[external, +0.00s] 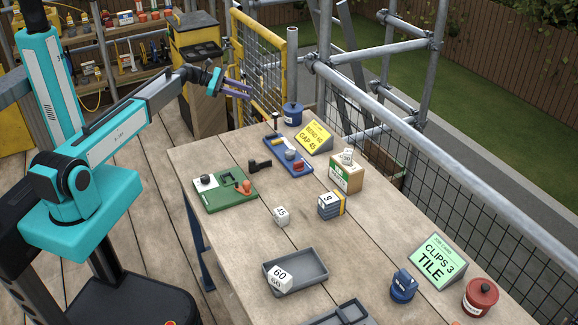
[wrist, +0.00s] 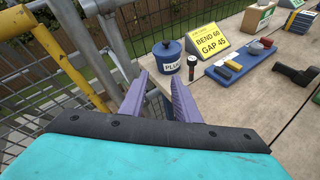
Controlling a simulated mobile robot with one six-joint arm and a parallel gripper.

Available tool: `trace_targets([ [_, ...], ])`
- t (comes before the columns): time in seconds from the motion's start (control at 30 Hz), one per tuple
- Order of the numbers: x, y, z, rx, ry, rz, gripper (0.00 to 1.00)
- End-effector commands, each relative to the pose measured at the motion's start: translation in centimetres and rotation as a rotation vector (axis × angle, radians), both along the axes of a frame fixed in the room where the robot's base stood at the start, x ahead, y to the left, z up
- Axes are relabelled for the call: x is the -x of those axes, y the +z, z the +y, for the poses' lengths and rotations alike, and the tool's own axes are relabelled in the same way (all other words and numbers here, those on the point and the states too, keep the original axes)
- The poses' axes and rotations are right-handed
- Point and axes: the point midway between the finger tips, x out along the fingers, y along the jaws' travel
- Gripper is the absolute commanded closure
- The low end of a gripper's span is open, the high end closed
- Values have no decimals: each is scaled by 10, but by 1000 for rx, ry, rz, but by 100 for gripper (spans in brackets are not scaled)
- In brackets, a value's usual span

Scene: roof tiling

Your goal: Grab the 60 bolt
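A white faceted piece marked 60 (external: 279,280) sits at the left end of a shallow grey tray (external: 318,263) on the wooden table in the external view. Its shape looks like a block, and I cannot make out a shank. It is not in the wrist view.
A white block marked 45 (external: 281,215), a green tray (external: 212,202), a blue tray (external: 275,145), a blue pot (external: 292,114) and a yellow sign (external: 314,137) stand on the table (external: 232,240). A scaffold rail (external: 430,155) runs along the right side.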

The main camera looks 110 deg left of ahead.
Motion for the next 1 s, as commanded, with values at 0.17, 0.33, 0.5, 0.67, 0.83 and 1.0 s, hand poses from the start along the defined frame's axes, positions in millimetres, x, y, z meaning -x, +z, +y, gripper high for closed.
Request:
trace_targets([
  [0.17,-2,-27,-2,97,-74,-122,71],
  [0.33,-18,-48,-8,166,-159,-222,71],
  [0.5,-40,-70,-17,228,-257,-322,71],
  [0.67,-52,-79,-23,262,-317,-380,71],
  [0.83,-55,-79,-26,271,-335,-397,71],
  [1.0,-55,-78,-26,271,-334,-397,71],
])
